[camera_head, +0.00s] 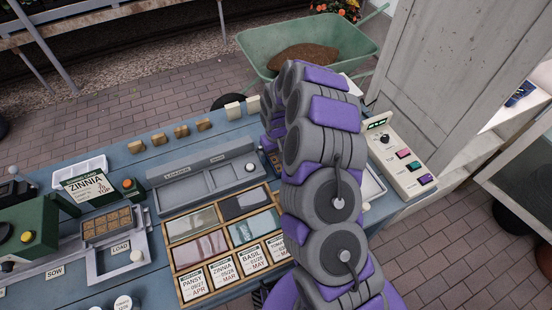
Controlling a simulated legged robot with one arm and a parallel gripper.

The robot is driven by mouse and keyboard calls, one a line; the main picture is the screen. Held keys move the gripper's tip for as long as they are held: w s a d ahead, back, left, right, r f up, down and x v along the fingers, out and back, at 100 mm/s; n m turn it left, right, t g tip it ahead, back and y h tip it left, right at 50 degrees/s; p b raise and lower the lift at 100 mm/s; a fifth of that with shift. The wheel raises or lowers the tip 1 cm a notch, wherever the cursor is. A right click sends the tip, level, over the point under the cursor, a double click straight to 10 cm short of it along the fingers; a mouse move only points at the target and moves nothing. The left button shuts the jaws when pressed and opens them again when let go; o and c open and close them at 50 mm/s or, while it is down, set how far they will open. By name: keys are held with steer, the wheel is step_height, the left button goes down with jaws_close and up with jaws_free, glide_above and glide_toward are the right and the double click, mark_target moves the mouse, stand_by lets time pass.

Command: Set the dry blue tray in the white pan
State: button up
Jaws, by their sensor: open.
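No blue tray can be made out clearly. A small part of a brown-topped item (274,160) shows at the left edge of my arm, and its colour and shape are mostly hidden. A white, shallow pan-like piece (373,184) shows in part just right of my arm. Another white shallow tray (82,167) lies at the table's far left, partly behind the Zinnia card. I cannot tell which of the two is the white pan. My arm rises through the middle right and bends over at the top; its gripper is hidden behind it.
The blue table (141,187) holds a green machine (27,225), a grey cradle with a brown-celled tray (107,224), a grey trough (205,178), a wooden seed case (233,274) and a control panel (401,158). A green wheelbarrow (258,55) stands behind; a cabinet (445,60) is right.

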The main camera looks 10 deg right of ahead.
steer(key=c, duration=1.1)
steer(key=shift+c, duration=0.3)
steer(key=shift+r, duration=0.1)
